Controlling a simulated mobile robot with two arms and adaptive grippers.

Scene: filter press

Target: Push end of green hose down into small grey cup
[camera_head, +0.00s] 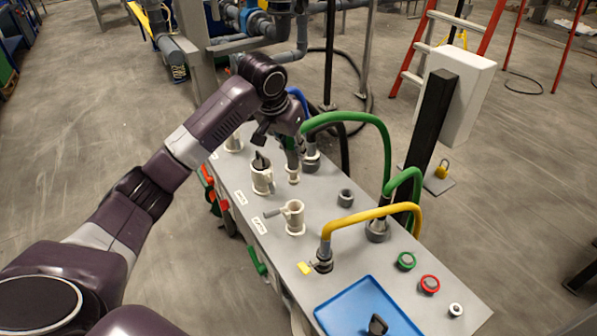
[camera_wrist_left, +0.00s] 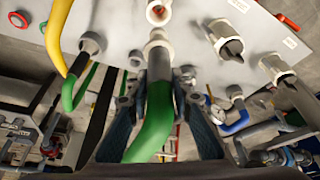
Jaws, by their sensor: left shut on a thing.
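My left gripper (camera_head: 289,137) is shut on the green hose (camera_head: 352,117) near its end, above the far part of the bench. In the left wrist view the hose (camera_wrist_left: 153,120) runs between the fingers (camera_wrist_left: 158,100), with a grey end piece (camera_wrist_left: 159,68) pointing at a pale upright fitting (camera_wrist_left: 157,39). That fitting also shows below the gripper in the head view (camera_head: 292,174). I cannot tell whether the hose end is inside it. A small grey cup (camera_head: 345,198) stands apart to the right and looks empty. My right gripper is out of view.
White fittings (camera_head: 295,217) with handles stand along the bench's left side. A yellow hose (camera_head: 375,214) arches at the near end. A blue tray (camera_head: 345,309), several buttons (camera_head: 429,284) and a black post (camera_head: 430,130) are nearby. A blue hose (camera_head: 298,97) is behind the gripper.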

